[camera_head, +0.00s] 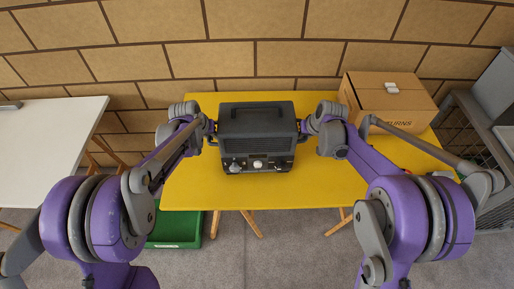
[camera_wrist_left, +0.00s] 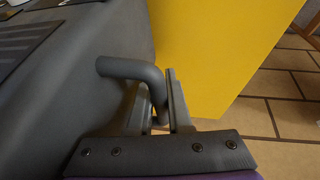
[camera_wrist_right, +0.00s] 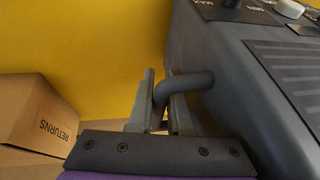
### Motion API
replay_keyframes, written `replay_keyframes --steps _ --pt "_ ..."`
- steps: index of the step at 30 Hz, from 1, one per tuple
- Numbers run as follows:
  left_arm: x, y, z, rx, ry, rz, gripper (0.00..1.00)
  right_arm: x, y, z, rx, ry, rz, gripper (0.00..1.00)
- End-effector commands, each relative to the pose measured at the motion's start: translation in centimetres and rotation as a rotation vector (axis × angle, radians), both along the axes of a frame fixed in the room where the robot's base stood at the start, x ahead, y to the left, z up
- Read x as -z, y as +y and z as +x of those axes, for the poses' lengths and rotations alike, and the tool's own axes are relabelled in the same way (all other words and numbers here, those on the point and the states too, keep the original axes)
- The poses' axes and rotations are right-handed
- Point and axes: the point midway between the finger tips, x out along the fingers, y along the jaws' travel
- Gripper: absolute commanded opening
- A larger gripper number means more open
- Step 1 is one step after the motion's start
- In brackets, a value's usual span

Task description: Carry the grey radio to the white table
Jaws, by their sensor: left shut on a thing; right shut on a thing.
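The grey radio (camera_head: 257,137), a dark box with knobs on its front, is at the yellow table (camera_head: 190,185) in the head view; I cannot tell whether it rests on the top or is just above it. My left gripper (camera_head: 211,132) is shut on the handle on the radio's left side; that handle (camera_wrist_left: 135,72) shows between the fingers in the left wrist view. My right gripper (camera_head: 303,131) is shut on the handle on the right side, and that handle (camera_wrist_right: 185,86) shows in the right wrist view.
A cardboard box (camera_head: 385,100) marked RETURNS sits on the yellow table's right end. A green tray (camera_head: 178,230) is on the floor under the table's left front. A grey crate or cart (camera_head: 480,125) stands at the far right. A brick wall is behind, and a gap separates the tables.

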Motion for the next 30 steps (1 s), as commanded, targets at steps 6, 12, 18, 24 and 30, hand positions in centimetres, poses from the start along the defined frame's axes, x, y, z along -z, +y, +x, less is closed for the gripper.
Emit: replay_keyframes --steps 6,12,18,24,30 --pt "-0.1 0.0 0.0 0.000 -0.001 0.000 0.00 -0.1 0.0 0.0 0.000 -0.001 0.000 0.00" --pt "-0.2 0.0 0.1 0.000 -0.002 -0.001 0.00 -0.2 0.0 0.1 0.001 -0.003 0.000 0.00" --pt "-1.4 0.0 0.4 0.000 -0.008 0.000 0.00 -1.4 0.0 0.5 0.001 -0.009 0.000 0.00" --pt "-4.2 0.0 1.5 0.000 -0.026 0.000 0.00 -4.2 0.0 1.5 0.001 -0.026 0.001 0.00" --pt "-7.8 0.0 3.0 0.000 -0.053 0.000 0.00 -7.8 0.0 3.0 0.001 -0.053 0.001 0.00"
